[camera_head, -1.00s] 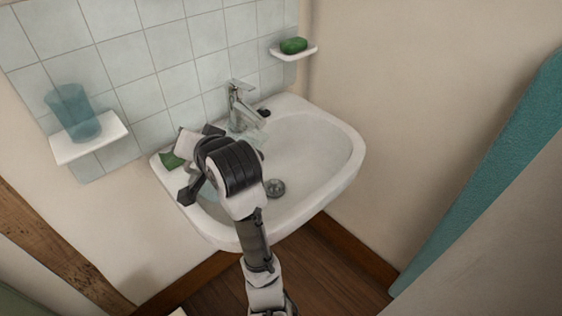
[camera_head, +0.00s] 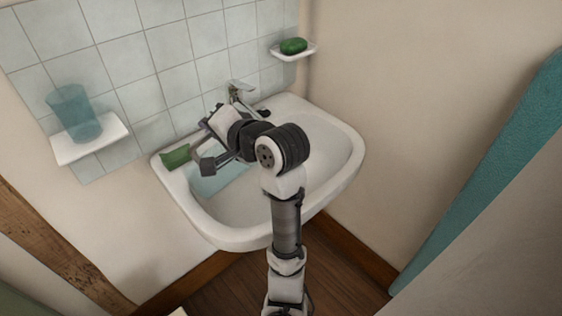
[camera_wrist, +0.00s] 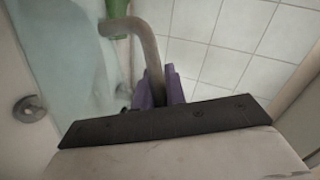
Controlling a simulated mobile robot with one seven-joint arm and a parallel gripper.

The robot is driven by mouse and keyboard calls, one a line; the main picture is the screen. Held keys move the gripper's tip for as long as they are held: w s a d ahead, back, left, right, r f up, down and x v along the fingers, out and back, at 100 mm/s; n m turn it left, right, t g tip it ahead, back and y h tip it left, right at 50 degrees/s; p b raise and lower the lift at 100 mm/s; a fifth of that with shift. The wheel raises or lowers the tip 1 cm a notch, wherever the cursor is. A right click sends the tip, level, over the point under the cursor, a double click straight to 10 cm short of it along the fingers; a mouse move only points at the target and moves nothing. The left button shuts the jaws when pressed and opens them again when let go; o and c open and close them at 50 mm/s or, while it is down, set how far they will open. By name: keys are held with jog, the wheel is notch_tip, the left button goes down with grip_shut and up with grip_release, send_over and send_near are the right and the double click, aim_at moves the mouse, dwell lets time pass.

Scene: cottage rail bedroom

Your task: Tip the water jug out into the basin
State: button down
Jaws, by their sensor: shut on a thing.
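My gripper (camera_wrist: 160,92) is shut on the jug's beige-grey handle (camera_wrist: 147,50), with its purple fingertips around the bar in the wrist view. The jug (camera_wrist: 65,55) looks pale blue and see-through, to the left of the fingers. In the head view the jug (camera_head: 217,181) shows as a pale blue shape over the left part of the white basin (camera_head: 240,235), below my gripper. It appears tilted, but its exact angle is unclear. My gripper and wrist hide part of it. Whether it holds or pours water cannot be told. The drain (camera_wrist: 28,108) shows in the wrist view.
A chrome tap (camera_head: 238,91) stands at the basin's back, close behind my wrist. A green item (camera_head: 175,157) lies on the left rim. A blue tumbler (camera_head: 73,113) stands on the left shelf (camera_head: 90,147); green soap (camera_head: 293,45) lies on the right shelf. The basin's right side is clear.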

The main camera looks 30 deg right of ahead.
jog(key=shift+d+r+m, duration=0.15)
jog(key=shift+d+m, duration=0.15)
jog(key=shift+d, duration=0.15)
dwell(0.3)
